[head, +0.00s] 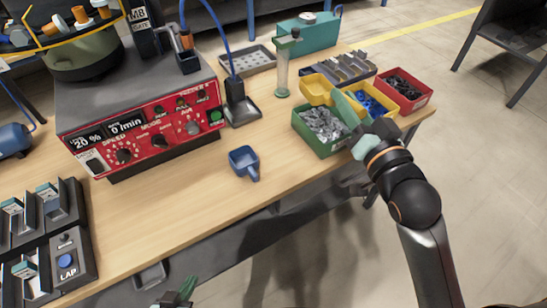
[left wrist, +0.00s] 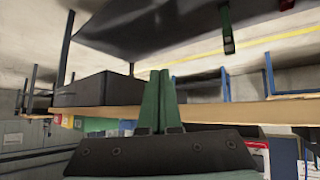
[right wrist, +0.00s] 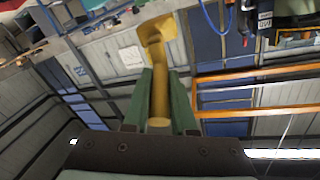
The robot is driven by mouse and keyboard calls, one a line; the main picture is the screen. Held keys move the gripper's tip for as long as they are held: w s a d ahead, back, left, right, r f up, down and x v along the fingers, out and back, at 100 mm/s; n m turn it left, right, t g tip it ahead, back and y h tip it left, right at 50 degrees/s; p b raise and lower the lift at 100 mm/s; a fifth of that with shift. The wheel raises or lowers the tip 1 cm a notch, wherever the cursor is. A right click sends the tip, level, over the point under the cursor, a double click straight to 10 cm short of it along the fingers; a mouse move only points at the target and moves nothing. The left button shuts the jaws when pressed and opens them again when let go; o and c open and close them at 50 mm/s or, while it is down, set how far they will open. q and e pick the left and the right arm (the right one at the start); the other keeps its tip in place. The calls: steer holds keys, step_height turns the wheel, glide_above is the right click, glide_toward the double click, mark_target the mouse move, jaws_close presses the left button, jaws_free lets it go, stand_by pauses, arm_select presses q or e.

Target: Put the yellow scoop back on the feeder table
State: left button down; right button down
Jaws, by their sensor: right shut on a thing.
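The yellow scoop (head: 317,88) is in my right gripper (head: 347,106), above the bins at the table's right end. In the right wrist view the fingers (right wrist: 160,95) are shut on its handle, and its bowl (right wrist: 158,30) sticks out beyond the fingertips. The feeder table (head: 195,195) has a light wood top. My left gripper (head: 184,288) is low, off the table's front edge. In the left wrist view its green fingers (left wrist: 160,75) stand together with nothing between them.
A blue scoop (head: 244,161) lies on the table. A green bin of screws (head: 309,142), a yellow bin (head: 385,115) and a red bin (head: 424,99) stand at the right. The red control box (head: 150,140) is at the left. Wood around the blue scoop is clear.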

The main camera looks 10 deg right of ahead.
steer(key=s+d+f+n+y+b, duration=0.1)
steer(key=s+d+f+y+b, duration=0.15)
steer(key=f+b, duration=0.75)
steer(key=w+a+f, duration=0.2)
steer(key=w+f, duration=0.1)
steer(key=f, duration=0.1)
steer(key=w+a+f, duration=0.3)
steer(key=w+f, duration=0.1)
steer(key=w+a+f+b, duration=0.1)
steer(key=w+a+f, duration=0.2)
steer(key=w, duration=0.1)
steer(key=shift+f, duration=0.4)
step_height(320, 180, down, 3)
steer(key=shift+w+f+b, duration=0.1)
steer(key=shift+f+b, duration=0.05)
steer(key=shift+b, duration=0.55)
steer(key=shift+f, duration=0.2)
steer(key=shift+r, duration=0.1)
steer(key=c, duration=0.7)
jaws_free()
